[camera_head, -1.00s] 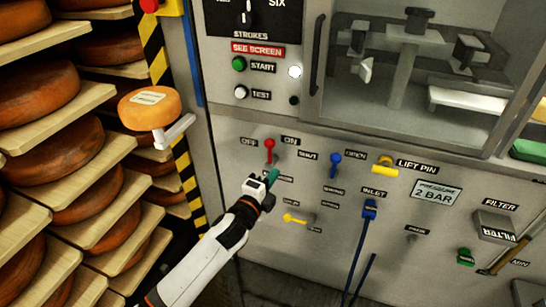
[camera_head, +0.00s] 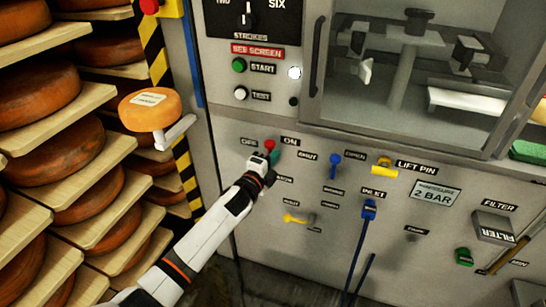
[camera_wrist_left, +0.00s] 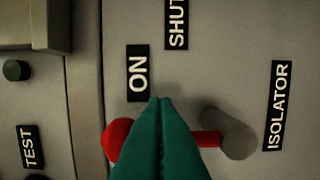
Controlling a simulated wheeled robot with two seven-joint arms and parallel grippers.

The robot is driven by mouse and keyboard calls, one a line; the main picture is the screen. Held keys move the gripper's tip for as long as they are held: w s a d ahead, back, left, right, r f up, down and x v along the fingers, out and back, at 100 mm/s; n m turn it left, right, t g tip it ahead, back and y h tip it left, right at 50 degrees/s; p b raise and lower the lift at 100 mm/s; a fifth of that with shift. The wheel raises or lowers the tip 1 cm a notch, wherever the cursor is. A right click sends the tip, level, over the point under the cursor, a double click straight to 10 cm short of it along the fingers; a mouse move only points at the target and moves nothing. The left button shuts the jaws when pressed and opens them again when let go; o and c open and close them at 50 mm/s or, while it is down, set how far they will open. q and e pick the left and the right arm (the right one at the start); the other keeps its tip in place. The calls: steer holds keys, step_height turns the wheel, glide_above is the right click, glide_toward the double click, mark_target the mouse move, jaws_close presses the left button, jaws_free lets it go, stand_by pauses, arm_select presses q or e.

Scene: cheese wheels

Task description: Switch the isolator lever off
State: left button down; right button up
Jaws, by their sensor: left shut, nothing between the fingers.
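The isolator lever has a red knob (camera_head: 269,145) between the OFF label (camera_head: 248,142) and the ON label (camera_head: 290,141) on the grey panel. In the left wrist view its red knob (camera_wrist_left: 118,138) and a red rod lead to a grey round pivot (camera_wrist_left: 232,134) beside the ISOLATOR label (camera_wrist_left: 277,106). My left gripper (camera_head: 275,156) is shut and empty at the lever, just below and right of the knob. Its teal fingertips (camera_wrist_left: 161,104) hide the middle of the rod. I cannot tell whether they touch it. My right gripper is not in view.
A blue lever (camera_head: 335,159), a yellow lift pin (camera_head: 382,164) and a yellow lever (camera_head: 293,218) sit nearby on the panel. START (camera_head: 239,65) and TEST (camera_head: 241,93) buttons are above. A rack of cheese wheels (camera_head: 45,95) stands at the left.

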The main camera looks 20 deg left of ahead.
arm_select(q)
steer(key=shift+a+n, duration=0.15)
steer(key=shift+n, duration=0.15)
steer(key=shift+a+r+n, duration=0.1)
steer(key=shift+a+n, duration=0.2)
steer(key=shift+n, duration=0.2)
steer(key=a+f+n+t+y+b, duration=0.1)
steer(key=a+f+n, duration=0.3)
steer(key=n, duration=1.4)
steer(key=shift+a+f+t+y+b, duration=0.2)
steer(key=shift+a+t+y+b, duration=0.45)
steer(key=shift+a, duration=0.7)
steer(key=shift+n+g, duration=0.25)
steer(key=shift+n, duration=0.05)
